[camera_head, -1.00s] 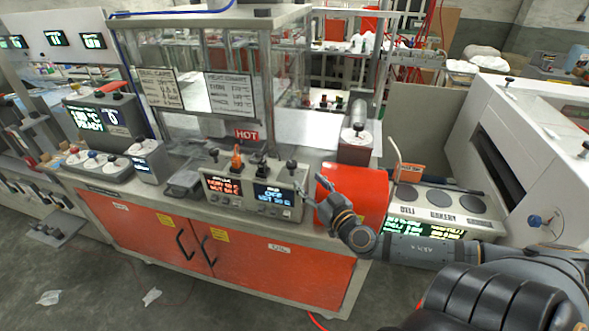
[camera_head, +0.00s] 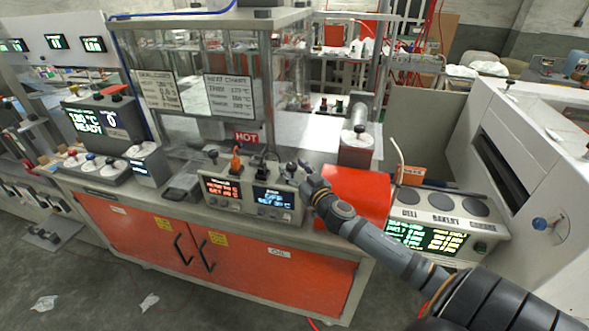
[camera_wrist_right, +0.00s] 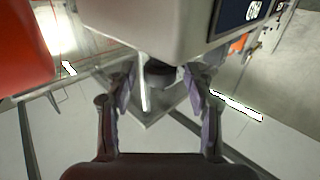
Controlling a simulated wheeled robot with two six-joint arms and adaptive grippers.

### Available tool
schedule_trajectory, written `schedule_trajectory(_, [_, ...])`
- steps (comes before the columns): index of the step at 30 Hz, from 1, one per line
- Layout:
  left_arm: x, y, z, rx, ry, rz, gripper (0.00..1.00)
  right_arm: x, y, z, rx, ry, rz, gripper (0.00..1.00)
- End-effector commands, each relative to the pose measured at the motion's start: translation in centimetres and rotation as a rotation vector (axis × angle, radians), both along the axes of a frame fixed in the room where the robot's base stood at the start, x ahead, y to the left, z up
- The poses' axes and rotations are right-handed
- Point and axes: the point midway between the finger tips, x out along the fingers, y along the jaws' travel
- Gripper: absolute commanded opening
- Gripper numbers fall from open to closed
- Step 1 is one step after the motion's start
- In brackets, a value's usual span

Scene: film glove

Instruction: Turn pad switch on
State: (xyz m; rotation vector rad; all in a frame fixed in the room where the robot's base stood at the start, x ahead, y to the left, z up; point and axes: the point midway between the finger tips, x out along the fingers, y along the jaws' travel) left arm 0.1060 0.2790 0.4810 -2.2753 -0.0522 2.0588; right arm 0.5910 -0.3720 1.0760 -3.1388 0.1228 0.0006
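A grey control box (camera_head: 246,215) stands on the bench, with a red-text display (camera_head: 221,188) at left and a blue-text display (camera_head: 272,198) reading OFF at right. On top are an orange toggle (camera_head: 236,160), a dark toggle (camera_head: 260,162) and dark knobs at both ends, the right one (camera_head: 291,167) beside my right gripper (camera_head: 300,176). I cannot tell which control is the pad switch. In the right wrist view, my right gripper (camera_wrist_right: 162,92) has its fingers apart, with a dark round knob (camera_wrist_right: 160,73) between or just beyond them; contact is unclear. My left gripper is out of view.
A red-orange block (camera_head: 355,192) lies just right of the control box, close under my right arm. A glass-sided enclosure with a HOT sign (camera_head: 246,136) stands behind. A panel with round plates (camera_head: 440,203) is farther right.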

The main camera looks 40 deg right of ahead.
Motion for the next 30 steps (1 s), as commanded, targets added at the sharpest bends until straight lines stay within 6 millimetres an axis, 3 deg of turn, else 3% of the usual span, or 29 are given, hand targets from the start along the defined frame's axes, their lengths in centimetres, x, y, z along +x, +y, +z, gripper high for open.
schedule_trajectory(2, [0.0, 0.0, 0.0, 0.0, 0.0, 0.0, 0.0, 0.0, 0.0, 0.0, 0.0, 0.0, 0.0, 0.38])
schedule_trajectory(10, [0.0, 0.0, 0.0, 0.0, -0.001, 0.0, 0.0, 0.0, 0.0, 0.0, 0.0, 0.0, 0.0, 0.02])
schedule_trajectory(23, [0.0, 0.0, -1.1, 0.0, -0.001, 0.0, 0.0, 0.0, 0.3, -0.2, 0.008, -0.003, -0.103, 0.01])
schedule_trajectory(30, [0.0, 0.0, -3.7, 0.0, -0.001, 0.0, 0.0, 0.2, 0.6, -0.6, 0.012, -0.005, -0.299, 0.01])
